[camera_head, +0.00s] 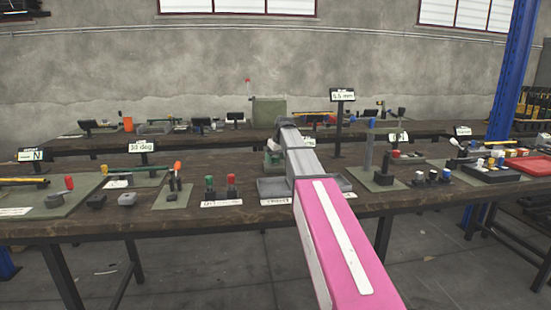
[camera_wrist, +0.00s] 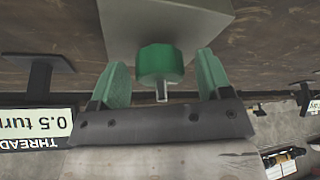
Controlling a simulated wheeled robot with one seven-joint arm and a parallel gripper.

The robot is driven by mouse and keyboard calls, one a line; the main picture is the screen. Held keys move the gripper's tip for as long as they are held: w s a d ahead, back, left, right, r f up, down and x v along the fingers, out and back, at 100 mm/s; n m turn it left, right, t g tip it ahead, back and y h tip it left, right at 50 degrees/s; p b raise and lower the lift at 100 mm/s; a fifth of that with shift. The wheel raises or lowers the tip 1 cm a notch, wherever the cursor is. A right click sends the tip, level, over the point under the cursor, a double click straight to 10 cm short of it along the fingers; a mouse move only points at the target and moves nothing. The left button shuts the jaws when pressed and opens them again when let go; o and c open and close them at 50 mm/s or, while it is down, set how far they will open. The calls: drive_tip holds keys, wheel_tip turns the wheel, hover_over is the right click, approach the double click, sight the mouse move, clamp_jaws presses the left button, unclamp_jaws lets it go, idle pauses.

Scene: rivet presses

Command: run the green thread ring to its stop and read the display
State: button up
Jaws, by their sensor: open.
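The green thread ring (camera_wrist: 160,63) shows in the wrist view as a faceted green collar against a grey block (camera_wrist: 165,25), with a short pale pin (camera_wrist: 161,91) sticking out of it. My gripper (camera_wrist: 161,60) is open, with one green finger on each side of the ring. A gap shows between each finger and the ring. A display (camera_wrist: 45,122) at the left edge of the wrist view appears upside down, reads "0.5 turn" and "THREAD", and is partly cut off. In the head view my arm hides the ring.
In the head view the front bench (camera_head: 245,219) holds several fixtures. Green and red knobs (camera_head: 231,183) stand left of my arm, and a grey post (camera_head: 368,150) stands to its right. Signs read "30 deg" (camera_head: 141,147) and "5.5 mm" (camera_head: 343,95). A grey tray (camera_head: 275,188) lies beside my arm.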

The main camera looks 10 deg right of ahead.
drive_tip(key=c, duration=0.9)
drive_tip(key=shift+c, duration=0.2)
drive_tip(key=shift+m, duration=0.3)
drive_tip(key=m+h, duration=0.1)
drive_tip(key=m, duration=0.1)
drive_tip(key=shift+a+m+t, duration=0.1)
drive_tip(key=shift+m+t, duration=0.2)
drive_tip(key=shift+m, duration=0.1)
drive_tip(key=m+h, duration=0.2)
drive_tip(key=m, duration=0.2)
drive_tip(key=shift+m, duration=0.3)
drive_tip(key=m, duration=0.2)
drive_tip(key=m+g+h, duration=0.1)
drive_tip(key=m, duration=0.1)
drive_tip(key=shift+w+a+m+h, duration=0.1)
drive_tip(key=shift+a+m+h, duration=0.05)
drive_tip(key=shift+m+h, duration=0.15)
drive_tip(key=m+g+h, duration=0.1)
drive_tip(key=m, duration=0.2)
drive_tip(key=shift+m, duration=0.4)
